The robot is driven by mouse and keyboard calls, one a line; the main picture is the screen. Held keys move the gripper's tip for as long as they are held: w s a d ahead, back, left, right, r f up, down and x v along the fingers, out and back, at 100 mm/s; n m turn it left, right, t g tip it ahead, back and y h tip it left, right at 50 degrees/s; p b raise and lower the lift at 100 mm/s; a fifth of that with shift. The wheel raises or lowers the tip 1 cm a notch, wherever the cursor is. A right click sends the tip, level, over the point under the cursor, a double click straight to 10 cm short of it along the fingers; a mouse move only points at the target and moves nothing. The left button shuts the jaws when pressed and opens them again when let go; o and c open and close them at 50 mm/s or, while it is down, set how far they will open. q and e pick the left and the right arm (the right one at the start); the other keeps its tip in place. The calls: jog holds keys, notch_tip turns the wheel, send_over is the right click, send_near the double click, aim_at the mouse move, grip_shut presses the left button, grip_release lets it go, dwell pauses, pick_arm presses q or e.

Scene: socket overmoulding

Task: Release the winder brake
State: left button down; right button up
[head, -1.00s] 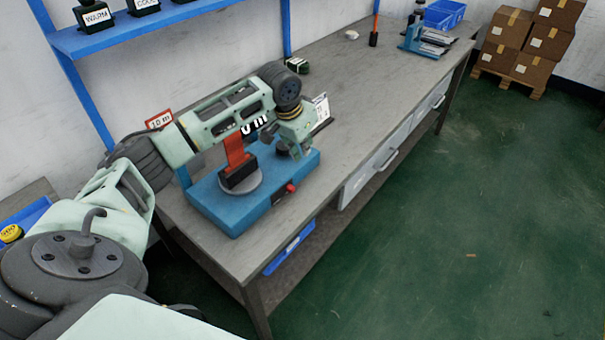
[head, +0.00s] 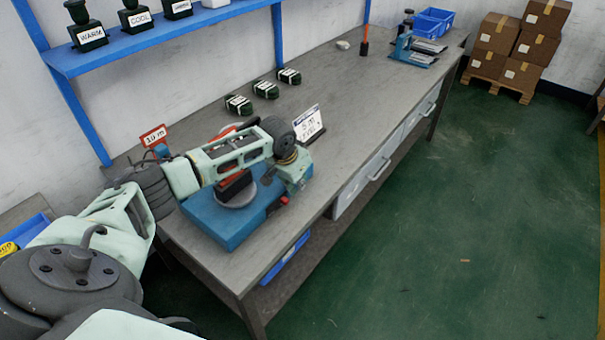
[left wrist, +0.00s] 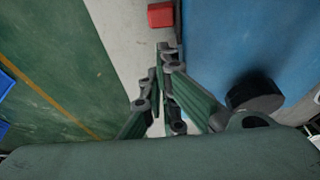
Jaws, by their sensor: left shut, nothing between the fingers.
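The winder is a blue base (head: 222,228) on the bench, with a grey disc (head: 237,197) and a black block on top. A small red part (head: 284,200), possibly the brake, sits at its front right edge. It shows as a red block (left wrist: 160,14) beside the blue base (left wrist: 225,50) in the left wrist view. My left gripper (head: 296,188) is low at the right end of the base, close to the red part. In the left wrist view its fingers (left wrist: 167,52) are shut and empty, pointing towards the red block with a gap. My forearm hides part of the winder.
The grey bench (head: 335,95) is mostly clear to the right. Several things stand behind the winder: dark labelled coils (head: 265,89), a white sign (head: 309,124) and a "10 m" sign (head: 153,136). A blue shelf (head: 150,36) overhangs the back.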

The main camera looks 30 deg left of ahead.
aim_at(287, 201)
pick_arm(q)
jog(key=shift+s, duration=0.75)
jog(key=s+p, duration=0.4)
jog(key=shift+s+a+r, duration=0.1)
jog(key=shift+a+r, duration=0.05)
jog(key=shift+a, duration=0.05)
jog(key=shift+s, duration=0.3)
jog(key=shift+f, duration=0.25)
jog(key=shift+s, duration=0.1)
jog(key=shift+p, duration=0.3)
